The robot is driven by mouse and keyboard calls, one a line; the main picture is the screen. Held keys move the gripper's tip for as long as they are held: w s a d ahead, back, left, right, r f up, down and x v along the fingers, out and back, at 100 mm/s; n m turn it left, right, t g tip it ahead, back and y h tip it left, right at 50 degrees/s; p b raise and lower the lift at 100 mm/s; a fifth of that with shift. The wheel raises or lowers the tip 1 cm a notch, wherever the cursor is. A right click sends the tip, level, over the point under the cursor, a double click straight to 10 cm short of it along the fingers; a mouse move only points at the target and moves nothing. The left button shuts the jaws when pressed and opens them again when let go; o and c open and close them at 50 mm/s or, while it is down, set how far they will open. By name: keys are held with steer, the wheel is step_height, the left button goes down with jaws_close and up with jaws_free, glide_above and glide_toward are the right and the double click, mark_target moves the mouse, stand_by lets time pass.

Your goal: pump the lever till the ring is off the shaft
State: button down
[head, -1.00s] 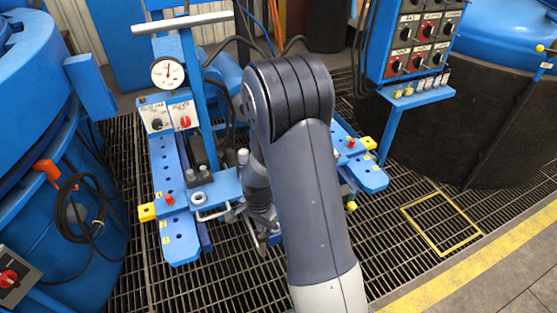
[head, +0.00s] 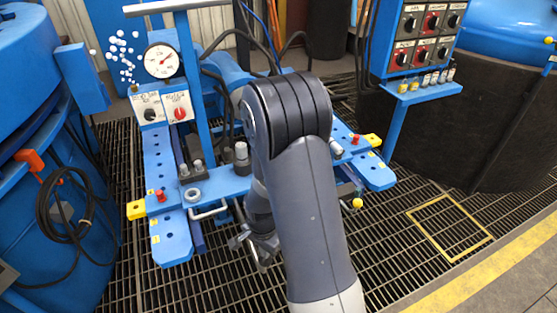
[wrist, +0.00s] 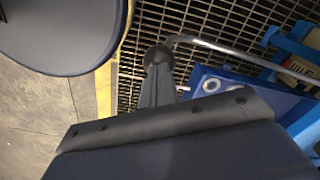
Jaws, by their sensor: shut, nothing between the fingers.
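The blue puller rig (head: 172,235) stands on the floor grating, with a round gauge (head: 161,60) on its post. My gripper (head: 262,252) is low in front of the rig, partly covered by my own arm. In the wrist view its dark shut fingers (wrist: 157,85) point at a dark round knob (wrist: 158,57) on the end of a bent silver rod (wrist: 225,48), which looks like the lever. The fingertips overlap the knob in the picture; I cannot tell whether they touch it. Nothing shows held. I cannot make out the ring or the shaft.
A switch panel (head: 427,45) on a blue stand is at the upper right, before a large dark tank (head: 440,140). A blue drum (head: 50,200) with a coiled black cable is at the left. A yellow-framed square (head: 448,228) marks open grating at the right.

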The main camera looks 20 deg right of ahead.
step_height(320, 180, up, 10)
steer(key=w+p, duration=0.2)
steer(key=p, duration=0.5)
steer(key=shift+w+r+p, duration=0.25)
steer(key=shift+w+p, duration=0.05)
steer(key=shift+p, duration=0.05)
step_height(320, 180, up, 5)
steer(key=p, duration=0.3)
steer(key=shift+p, duration=0.35)
steer(key=shift+s, duration=0.1)
